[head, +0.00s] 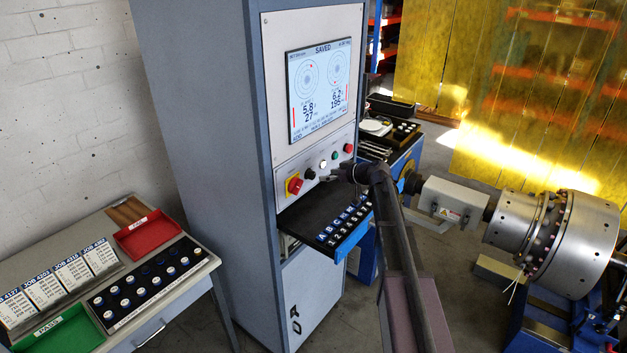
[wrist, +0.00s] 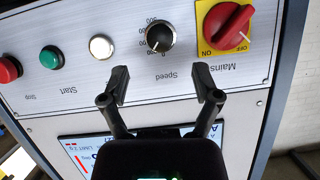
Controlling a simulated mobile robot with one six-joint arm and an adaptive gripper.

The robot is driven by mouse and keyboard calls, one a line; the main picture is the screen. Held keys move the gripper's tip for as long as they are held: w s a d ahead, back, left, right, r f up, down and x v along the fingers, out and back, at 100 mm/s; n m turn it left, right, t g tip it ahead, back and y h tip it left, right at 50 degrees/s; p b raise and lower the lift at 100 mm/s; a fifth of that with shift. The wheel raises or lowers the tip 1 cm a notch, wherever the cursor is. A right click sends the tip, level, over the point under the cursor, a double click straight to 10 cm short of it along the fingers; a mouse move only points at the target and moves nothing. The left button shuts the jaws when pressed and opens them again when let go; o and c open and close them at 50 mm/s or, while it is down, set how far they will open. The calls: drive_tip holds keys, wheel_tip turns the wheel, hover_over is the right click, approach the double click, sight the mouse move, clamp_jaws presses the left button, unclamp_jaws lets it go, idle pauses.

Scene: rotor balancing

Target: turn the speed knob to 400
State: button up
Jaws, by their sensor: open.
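The black speed knob (wrist: 160,37) shows upside down in the wrist view, with a numbered scale around it and the word Speed below it. A small light mark sits on its face; I cannot read its setting surely. The knob also shows in the head view (head: 310,174), on the panel under the screen. My gripper (wrist: 163,84) is open and empty. Its two fingers point toward the panel on either side of the knob's line, short of the knob and not touching it. In the head view my gripper (head: 343,173) is right of the knob, above the black shelf.
The red mains switch (wrist: 228,24) on its yellow plate is beside the knob. On the other side are a white button (wrist: 101,47), a green start button (wrist: 51,59) and a red stop button (wrist: 8,69). The screen (head: 320,90) reads SAVED. A keyboard shelf (head: 300,215) juts out below.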

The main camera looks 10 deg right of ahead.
sight(314, 175)
drive_tip(key=shift+b+x, duration=1.1)
drive_tip(key=shift+x, duration=2.25)
clamp_jaws()
